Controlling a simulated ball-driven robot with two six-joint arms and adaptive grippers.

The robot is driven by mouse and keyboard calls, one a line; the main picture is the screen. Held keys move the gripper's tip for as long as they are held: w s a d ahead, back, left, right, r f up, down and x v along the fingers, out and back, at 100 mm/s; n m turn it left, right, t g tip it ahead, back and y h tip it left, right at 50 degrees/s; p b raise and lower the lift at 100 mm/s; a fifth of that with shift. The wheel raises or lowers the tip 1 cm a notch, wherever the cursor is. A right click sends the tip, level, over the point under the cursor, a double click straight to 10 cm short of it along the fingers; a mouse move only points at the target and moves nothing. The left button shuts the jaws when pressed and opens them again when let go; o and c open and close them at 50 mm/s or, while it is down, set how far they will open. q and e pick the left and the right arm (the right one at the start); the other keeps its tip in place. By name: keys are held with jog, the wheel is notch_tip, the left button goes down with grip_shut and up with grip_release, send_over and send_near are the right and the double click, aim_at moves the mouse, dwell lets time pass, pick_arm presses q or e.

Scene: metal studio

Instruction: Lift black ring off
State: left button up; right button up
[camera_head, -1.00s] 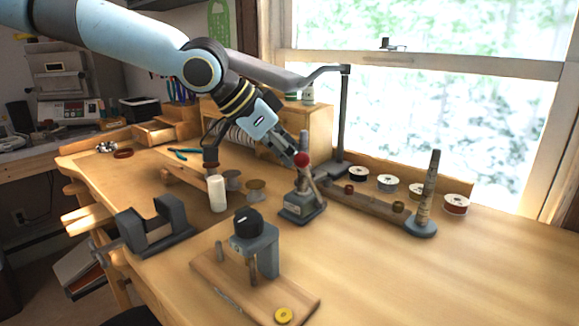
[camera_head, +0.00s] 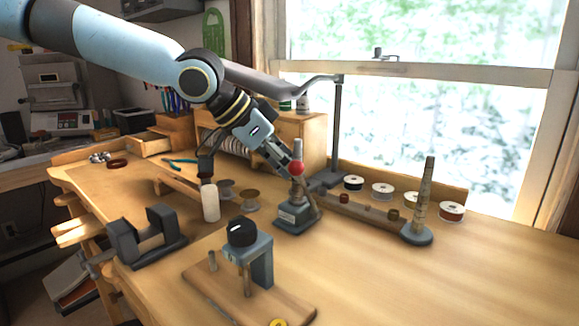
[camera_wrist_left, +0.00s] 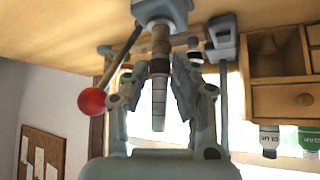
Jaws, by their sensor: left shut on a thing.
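The black ring (camera_wrist_left: 160,66) is a dark band around the tapered post (camera_wrist_left: 158,100), which shows in the left wrist view with its grey base at the top. In the head view the post (camera_head: 298,150) stands upright on a grey stand (camera_head: 294,217), with a red ball knob (camera_head: 296,168) in front. My left gripper (camera_wrist_left: 160,74) has a fingertip on each side of the post at the ring and is shut on it. In the head view the arm hides the ring. The ring is still around the post. My right gripper is not in view.
The red-knobbed lever (camera_wrist_left: 92,101) runs close beside the left gripper's fingers. A second tapered post (camera_head: 425,190) and several spools (camera_head: 382,190) stand to the right. A grey clamp (camera_head: 147,240) and a black-topped fixture (camera_head: 245,240) are nearer. The bench's right front is clear.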

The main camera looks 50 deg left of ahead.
pick_arm(q)
jog(key=shift+r, duration=0.1)
jog(key=shift+r+p, duration=0.45)
jog(key=shift+p, duration=0.1)
jog(key=shift+r+p, duration=0.85)
jog(key=shift+r, duration=0.2)
jog(key=shift+r+p, duration=1.35)
jog(key=shift+r, duration=0.15)
